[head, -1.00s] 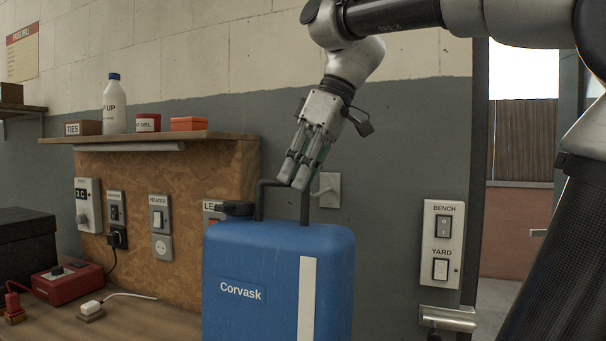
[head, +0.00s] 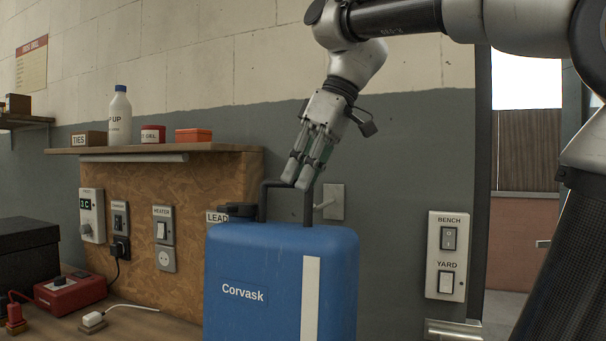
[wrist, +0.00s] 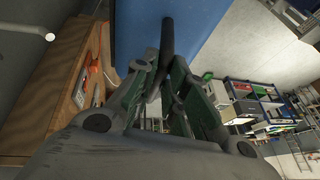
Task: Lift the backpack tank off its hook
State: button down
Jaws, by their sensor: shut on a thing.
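The blue backpack tank (head: 235,265), labelled Corvask with a white strip down its front, hangs upright below my gripper in the head view. My gripper (head: 297,182) is shut on the tank's black handle (head: 264,200). In the wrist view the handle (wrist: 167,42) runs between the fingers (wrist: 165,88), with the blue tank (wrist: 140,25) behind it. The wall hook (head: 334,202), a grey plate with a short peg, is just right of the handle in the head view. In the wrist view a pale peg end (wrist: 49,37) stands apart from the tank. The tank's underside is out of frame.
A wall shelf (head: 225,147) with a bottle (head: 118,118) and small boxes is at left. Below it are wall switches and a worktop with a red box (head: 70,294). A Bench/Yard switch panel (head: 446,256) is right of the tank, beside an open doorway.

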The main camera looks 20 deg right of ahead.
jog(key=s+a, duration=0.9)
dwell(1.6)
